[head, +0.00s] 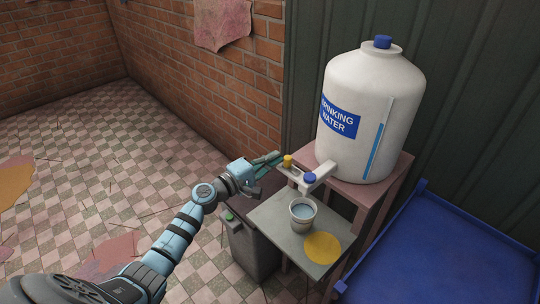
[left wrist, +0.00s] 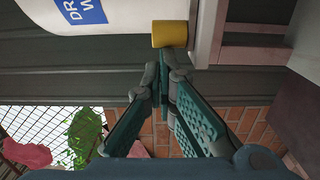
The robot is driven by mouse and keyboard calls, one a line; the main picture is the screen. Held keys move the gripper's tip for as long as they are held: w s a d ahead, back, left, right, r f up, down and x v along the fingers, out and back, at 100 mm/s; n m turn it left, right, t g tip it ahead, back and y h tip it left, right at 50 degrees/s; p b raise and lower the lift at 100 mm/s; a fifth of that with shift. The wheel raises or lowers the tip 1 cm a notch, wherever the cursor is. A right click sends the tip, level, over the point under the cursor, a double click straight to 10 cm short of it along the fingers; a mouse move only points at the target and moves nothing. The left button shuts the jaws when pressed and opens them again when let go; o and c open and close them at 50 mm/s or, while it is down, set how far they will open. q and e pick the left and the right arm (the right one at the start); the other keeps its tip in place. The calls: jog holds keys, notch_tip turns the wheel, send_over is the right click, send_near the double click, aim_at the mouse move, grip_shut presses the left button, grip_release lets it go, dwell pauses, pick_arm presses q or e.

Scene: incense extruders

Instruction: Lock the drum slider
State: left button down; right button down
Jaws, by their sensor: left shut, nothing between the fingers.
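A white drinking-water drum (head: 365,95) with a blue cap stands at the right. A pale tap fitting (head: 322,173) sticks out from its lower front. The fitting carries a yellow knob (head: 288,160) at its far left end and a blue knob (head: 309,179) nearer me. I cannot tell which part is the slider. My left gripper (head: 279,156) is shut and empty, its tips just left of the yellow knob. In the left wrist view, the yellow knob (left wrist: 170,34) is just beyond the fingertips (left wrist: 165,72); I cannot tell if they touch.
The drum stands on a pinkish wooden stand (head: 375,188). Below the tap, a cup of water (head: 302,222) and a yellow disc (head: 322,248) rest on a grey shelf (head: 268,222). A dark bin (head: 250,252) stands beside it. A blue tray-like surface (head: 450,255) lies at right.

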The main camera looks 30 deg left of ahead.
pick_arm(q)
jog(key=d, duration=0.1)
jog(key=s+d, duration=0.1)
jog(key=shift+d+r+p, duration=0.1)
jog(key=shift+d+p, duration=0.2)
jog(key=shift+p, duration=0.05)
jog(key=s+a+b, duration=0.6)
jog(key=s+a, duration=0.1)
jog(key=s, duration=0.2)
jog(key=shift+a, duration=0.25)
